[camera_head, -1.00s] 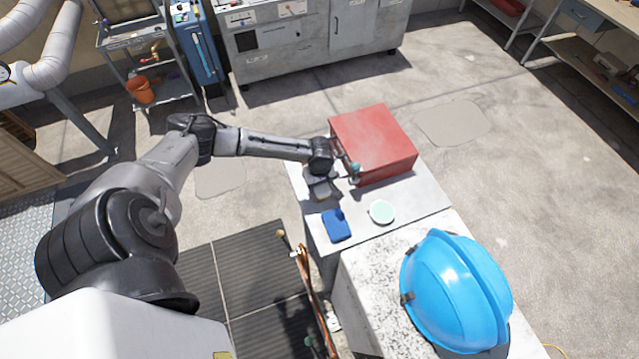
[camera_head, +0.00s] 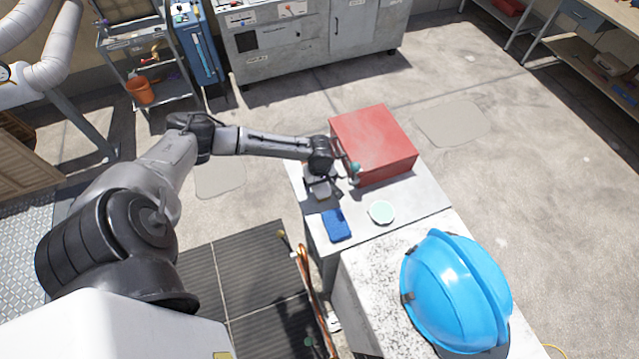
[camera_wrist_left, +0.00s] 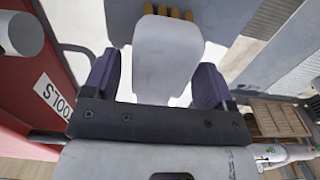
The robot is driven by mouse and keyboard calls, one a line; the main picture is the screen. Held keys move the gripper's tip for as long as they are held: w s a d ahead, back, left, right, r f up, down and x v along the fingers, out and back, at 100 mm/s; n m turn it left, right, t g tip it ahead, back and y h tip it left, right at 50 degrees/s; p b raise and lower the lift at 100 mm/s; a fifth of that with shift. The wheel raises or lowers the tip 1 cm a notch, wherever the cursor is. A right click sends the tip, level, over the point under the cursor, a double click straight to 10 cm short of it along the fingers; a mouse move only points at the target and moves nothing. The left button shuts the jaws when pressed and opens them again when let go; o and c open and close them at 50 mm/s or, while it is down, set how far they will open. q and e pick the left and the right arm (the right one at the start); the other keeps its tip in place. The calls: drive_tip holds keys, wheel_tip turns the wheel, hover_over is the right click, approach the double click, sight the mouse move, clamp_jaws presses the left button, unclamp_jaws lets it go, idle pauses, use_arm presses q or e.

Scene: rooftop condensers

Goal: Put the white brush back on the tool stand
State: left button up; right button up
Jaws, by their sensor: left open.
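A pale white-grey piece with tan bristle-like tufts at its end, which looks like the white brush (camera_wrist_left: 167,55), lies between the two dark purple finger pads of my left gripper (camera_wrist_left: 158,83) in the left wrist view. Gaps show on both sides of it, so the fingers are open around it. In the head view my left gripper (camera_head: 324,190) is low over the light table, left of the red toolbox. A thin upright piece with teal ends (camera_head: 354,170) stands beside the gripper; I cannot tell whether it is the tool stand. My right gripper is out of view.
The red toolbox (camera_head: 374,142), labelled TOOLS in the wrist view, stands close to the gripper. A blue block-like item (camera_head: 336,225) and a pale green round dish (camera_head: 381,212) lie on the table (camera_head: 420,197). A blue hard hat (camera_head: 458,290) rests on the nearer block.

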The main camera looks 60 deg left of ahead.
use_arm(q)
wheel_tip(320, 180, up, 11)
drive_tip(key=shift+r, duration=0.15)
idle(0.9)
